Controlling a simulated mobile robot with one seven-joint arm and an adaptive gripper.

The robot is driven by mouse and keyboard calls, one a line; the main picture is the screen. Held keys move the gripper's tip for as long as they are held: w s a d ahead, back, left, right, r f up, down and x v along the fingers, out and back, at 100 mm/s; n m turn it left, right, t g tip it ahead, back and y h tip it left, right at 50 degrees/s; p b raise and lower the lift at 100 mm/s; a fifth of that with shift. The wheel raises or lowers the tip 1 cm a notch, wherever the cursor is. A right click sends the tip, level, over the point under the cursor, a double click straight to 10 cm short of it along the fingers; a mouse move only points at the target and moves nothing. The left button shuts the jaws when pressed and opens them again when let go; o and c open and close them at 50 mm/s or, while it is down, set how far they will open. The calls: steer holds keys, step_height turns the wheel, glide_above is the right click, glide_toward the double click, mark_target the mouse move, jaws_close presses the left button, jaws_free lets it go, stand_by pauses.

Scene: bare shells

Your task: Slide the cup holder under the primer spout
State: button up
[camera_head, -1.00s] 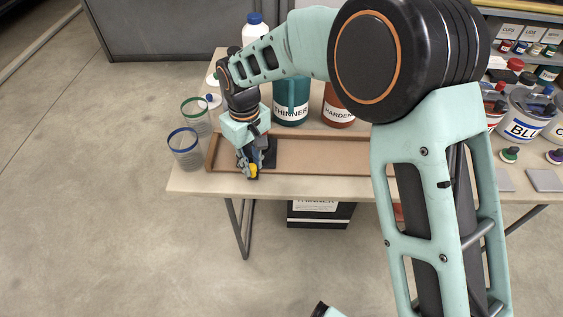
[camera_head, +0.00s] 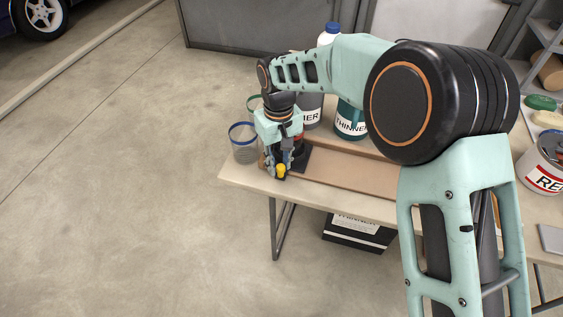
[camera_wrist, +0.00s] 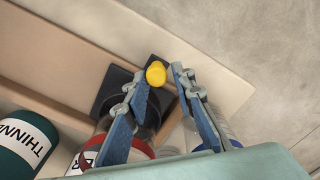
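The cup holder, a dark square piece (camera_head: 312,158) with a yellow knob (camera_head: 280,170) at its front, sits in the left part of the shallow brown tray. In the wrist view its dark plate (camera_wrist: 112,88) and the knob (camera_wrist: 155,73) show. My gripper (camera_head: 281,164) points down at the knob. In the wrist view my fingertips (camera_wrist: 160,79) stand apart; the left one appears against the knob and a small gap shows on the right. The grey primer container (camera_head: 312,112) stands behind the tray, partly covered by my arm. Its spout is hidden.
The tray's bare floor (camera_head: 350,172) extends right of the holder. A teal thinner container (camera_head: 350,122) stands right of the primer. Open floor lies left of the table.

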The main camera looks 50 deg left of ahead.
steer(key=shift+o, duration=1.2)
steer(key=shift+s+a, duration=0.1)
steer(key=shift+s, duration=0.05)
steer(key=shift+o, duration=0.2)
steer(key=shift+r, duration=0.1)
step_height(320, 180, up, 12)
